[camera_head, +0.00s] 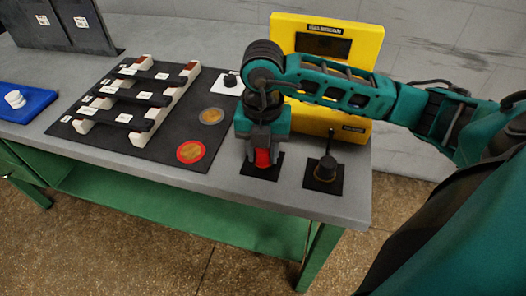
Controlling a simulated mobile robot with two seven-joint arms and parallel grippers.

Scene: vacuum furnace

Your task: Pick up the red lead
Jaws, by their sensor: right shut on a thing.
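The red lead (262,158) stands at the right part of the grey table, on or just above a small black square pad (272,171); I cannot tell whether it touches the pad. My right gripper (263,147) comes down over it from above and is shut on it. The gripper's body and fingers hide most of the lead, so only its red lower part shows. My left gripper is not in view.
A black lead (326,168) stands on its own pad to the right. A yellow instrument (356,75) stands behind my right arm. A black mat (85,150) bears a rack, with a red-rimmed disc (191,152) and a grey-rimmed disc (212,116). A blue tray (30,115) lies far left.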

